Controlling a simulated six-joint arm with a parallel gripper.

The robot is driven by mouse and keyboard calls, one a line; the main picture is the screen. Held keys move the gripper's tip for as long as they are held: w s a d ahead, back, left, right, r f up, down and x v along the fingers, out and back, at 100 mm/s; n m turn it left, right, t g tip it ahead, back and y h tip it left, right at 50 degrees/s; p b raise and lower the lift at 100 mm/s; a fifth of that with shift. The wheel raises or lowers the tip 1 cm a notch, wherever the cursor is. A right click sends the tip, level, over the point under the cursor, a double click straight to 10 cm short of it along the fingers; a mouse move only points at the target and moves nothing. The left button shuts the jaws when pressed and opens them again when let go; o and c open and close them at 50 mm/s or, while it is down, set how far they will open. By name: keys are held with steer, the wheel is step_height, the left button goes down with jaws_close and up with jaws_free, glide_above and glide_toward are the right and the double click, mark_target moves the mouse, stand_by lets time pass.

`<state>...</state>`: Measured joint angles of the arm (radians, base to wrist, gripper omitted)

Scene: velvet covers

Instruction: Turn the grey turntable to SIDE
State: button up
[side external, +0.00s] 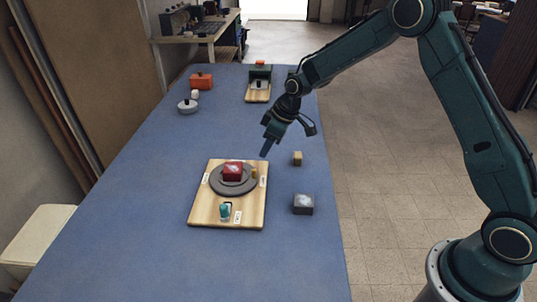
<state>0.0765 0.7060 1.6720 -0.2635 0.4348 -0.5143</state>
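The grey turntable (216,187) is a round disc on a light wooden board (198,215) on the blue table. A red block (233,172) with a pale mark on top sits on the disc. A small yellow-orange peg (254,173) stands at the disc's right edge. White labels lie on the board at the left (205,178), right (262,181) and front (238,216); their words are too small to read. A teal piece (224,211) stands at the board's front. My gripper (265,151) is above and behind the board's right side, apart from the turntable; its finger gap is not clear.
A dark grey box (303,204) and a small tan block (298,158) lie right of the board. An orange box (201,81), a lidded grey pot (188,106) and another wooden board (258,95) with items stand farther back. The table's left and front areas are clear.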

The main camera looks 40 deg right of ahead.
mark_target(254, 170)
steer(key=shift+x, duration=5.05)
steer(key=shift+c, duration=0.5)
jaws_close()
